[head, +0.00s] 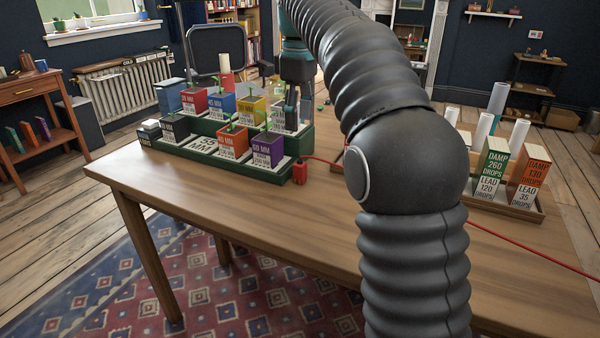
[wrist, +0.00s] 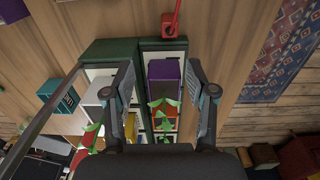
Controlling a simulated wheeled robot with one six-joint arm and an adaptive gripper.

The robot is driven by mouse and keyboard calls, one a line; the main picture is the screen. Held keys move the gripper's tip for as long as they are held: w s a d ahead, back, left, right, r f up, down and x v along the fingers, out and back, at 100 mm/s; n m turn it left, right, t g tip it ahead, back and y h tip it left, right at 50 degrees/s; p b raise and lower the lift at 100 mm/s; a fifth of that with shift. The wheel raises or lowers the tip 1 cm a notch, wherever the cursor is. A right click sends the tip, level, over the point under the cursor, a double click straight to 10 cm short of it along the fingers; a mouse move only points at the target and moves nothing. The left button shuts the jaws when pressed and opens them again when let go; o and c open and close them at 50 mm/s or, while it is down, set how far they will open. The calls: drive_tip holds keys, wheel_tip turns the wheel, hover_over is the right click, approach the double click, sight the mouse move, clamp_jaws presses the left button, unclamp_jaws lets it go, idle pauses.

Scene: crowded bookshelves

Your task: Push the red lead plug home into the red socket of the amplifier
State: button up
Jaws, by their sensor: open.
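A small red block with a red lead (head: 300,172), which looks like the lead plug, stands on the table beside the right front corner of a green rack. In the wrist view the red block (wrist: 169,26) is at the top, beyond my fingertips, with its lead running up out of frame. My gripper (head: 291,122) points down over the right end of the rack. In the wrist view my gripper (wrist: 166,92) is open, its fingers apart, with a purple box (wrist: 163,70) seen between and below them. I cannot make out an amplifier or red socket.
The green rack (head: 220,157) holds several labelled coloured boxes with seedlings. A wooden tray (head: 520,211) at the right holds labelled blocks and white cylinders. The red lead (head: 530,245) crosses the table's right side. The table's front left (head: 210,195) is clear.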

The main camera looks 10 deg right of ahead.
wheel_tip(320, 180, up, 3)
drive_tip(key=b, duration=0.3)
hover_over(300, 160)
wheel_tip(300, 160, down, 8)
drive_tip(key=shift+w+d+r, duration=0.1)
drive_tip(key=shift+w, duration=0.05)
drive_tip(key=shift+f+b, duration=1.15)
drive_tip(key=shift+f, duration=2.05)
clamp_jaws()
